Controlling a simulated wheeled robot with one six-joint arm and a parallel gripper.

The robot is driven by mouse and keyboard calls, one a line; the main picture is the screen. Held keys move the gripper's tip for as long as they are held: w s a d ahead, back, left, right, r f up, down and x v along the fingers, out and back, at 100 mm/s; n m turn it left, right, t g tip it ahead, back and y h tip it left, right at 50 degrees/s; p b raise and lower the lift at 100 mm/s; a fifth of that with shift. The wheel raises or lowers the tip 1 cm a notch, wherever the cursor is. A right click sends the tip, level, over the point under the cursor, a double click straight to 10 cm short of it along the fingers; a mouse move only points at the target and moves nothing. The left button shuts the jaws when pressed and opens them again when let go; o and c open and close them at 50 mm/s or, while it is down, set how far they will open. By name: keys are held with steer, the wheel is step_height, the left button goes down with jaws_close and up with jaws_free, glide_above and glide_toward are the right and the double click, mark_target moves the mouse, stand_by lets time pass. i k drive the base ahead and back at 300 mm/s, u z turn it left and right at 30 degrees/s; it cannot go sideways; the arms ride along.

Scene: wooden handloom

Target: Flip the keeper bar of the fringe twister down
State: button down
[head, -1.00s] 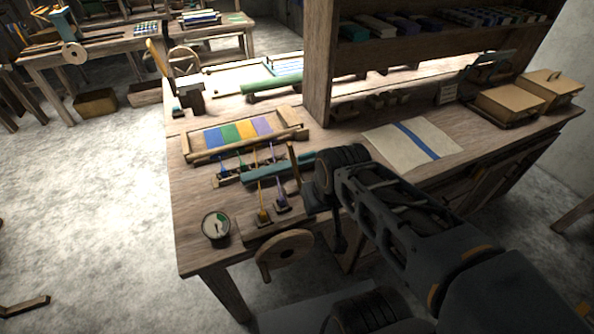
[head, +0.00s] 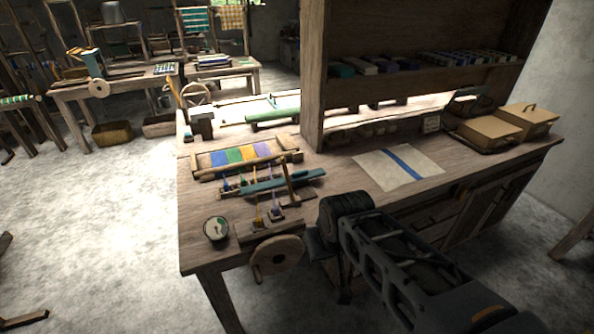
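The fringe twister stands at the bench's near left corner. Its wooden hand wheel (head: 277,258) hangs at the front edge, below a wooden base with small coloured hooks or clamps (head: 275,214). Coloured strands run back to a striped cloth (head: 241,156) in a wooden frame. A teal bar (head: 272,182) lies across the strands. A thin wooden upright (head: 286,181) stands at its right; I cannot tell which piece is the keeper bar. My gripper (head: 325,252) is right of the wheel, by the bench's front edge, apart from the twister. Its fingers are dark and unclear.
A round dial (head: 216,229) sits left of the twister. A cream cloth with a blue stripe (head: 399,167) lies flat to the right. A tall shelf post (head: 313,80) rises behind. Two lidded boxes (head: 490,131) stand at the far right. Bare floor lies to the left.

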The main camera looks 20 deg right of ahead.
mark_target(285, 168)
steer(key=z, duration=0.7)
steer(key=i, duration=0.7)
steer(key=u, duration=1.3)
